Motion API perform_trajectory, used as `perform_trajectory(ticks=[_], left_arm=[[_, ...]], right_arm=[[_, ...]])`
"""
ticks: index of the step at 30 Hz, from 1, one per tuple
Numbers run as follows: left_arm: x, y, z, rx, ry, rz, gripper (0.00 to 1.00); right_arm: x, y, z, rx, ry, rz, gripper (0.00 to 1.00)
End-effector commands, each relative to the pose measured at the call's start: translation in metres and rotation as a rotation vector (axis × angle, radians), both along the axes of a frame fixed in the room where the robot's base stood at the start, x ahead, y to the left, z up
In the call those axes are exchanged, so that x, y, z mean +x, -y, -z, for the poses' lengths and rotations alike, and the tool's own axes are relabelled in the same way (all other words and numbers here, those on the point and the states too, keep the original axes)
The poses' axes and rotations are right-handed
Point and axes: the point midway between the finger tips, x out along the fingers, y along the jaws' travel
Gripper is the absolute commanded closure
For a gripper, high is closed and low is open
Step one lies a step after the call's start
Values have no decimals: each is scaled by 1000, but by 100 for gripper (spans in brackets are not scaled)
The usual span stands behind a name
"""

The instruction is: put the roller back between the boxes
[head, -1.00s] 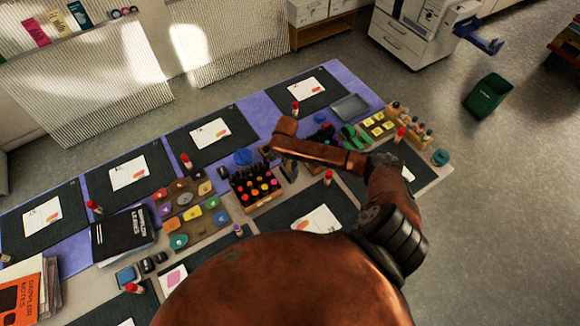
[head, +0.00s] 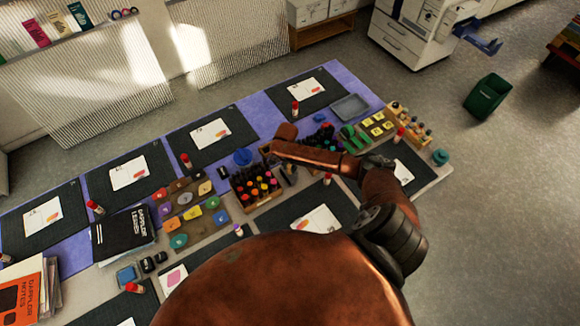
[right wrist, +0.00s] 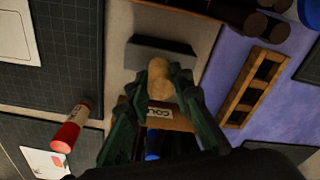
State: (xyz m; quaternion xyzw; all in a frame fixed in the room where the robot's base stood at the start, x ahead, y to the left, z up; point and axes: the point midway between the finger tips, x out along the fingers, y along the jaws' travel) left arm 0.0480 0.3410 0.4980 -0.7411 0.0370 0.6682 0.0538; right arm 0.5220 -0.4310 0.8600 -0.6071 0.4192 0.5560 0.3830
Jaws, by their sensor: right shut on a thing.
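My right gripper (right wrist: 166,88) is shut on a pale wooden cylinder, which looks like the end of the roller (right wrist: 158,72). The rest of the roller is hard to make out behind the fingers. A tan box with a printed label (right wrist: 180,121) lies just beyond the fingers, partly hidden; I cannot tell whether the roller touches it. In the head view my right gripper hangs under the wrist, mostly hidden, beside the wooden box of dark bottles with coloured tops (head: 256,188). My left gripper is not in view.
A slatted wooden holder (right wrist: 254,86) is to the right. A red-capped glue stick (right wrist: 72,128) stands beside a dark mat (right wrist: 68,60). More supplies crowd the table strip; the mats offer flatter room.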

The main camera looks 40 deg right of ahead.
Motion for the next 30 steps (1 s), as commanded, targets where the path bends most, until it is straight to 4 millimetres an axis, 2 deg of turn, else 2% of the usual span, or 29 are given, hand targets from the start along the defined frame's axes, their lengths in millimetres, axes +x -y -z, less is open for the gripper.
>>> perform_trajectory(ticks=[1,6,7,14,23,26,30], left_arm=[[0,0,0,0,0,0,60],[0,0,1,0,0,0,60],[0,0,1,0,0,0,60],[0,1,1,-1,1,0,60],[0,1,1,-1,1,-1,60],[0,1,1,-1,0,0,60],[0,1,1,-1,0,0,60]], right_arm=[[-2,-2,6,4,-5,0,100],[-4,-2,10,4,-6,0,100],[-5,-2,10,4,-8,1,78],[-4,-1,9,3,-6,1,63],[-3,-1,6,3,-4,0,62],[-2,0,-1,0,-2,-1,62],[-2,-3,-24,4,-2,-1,62]])
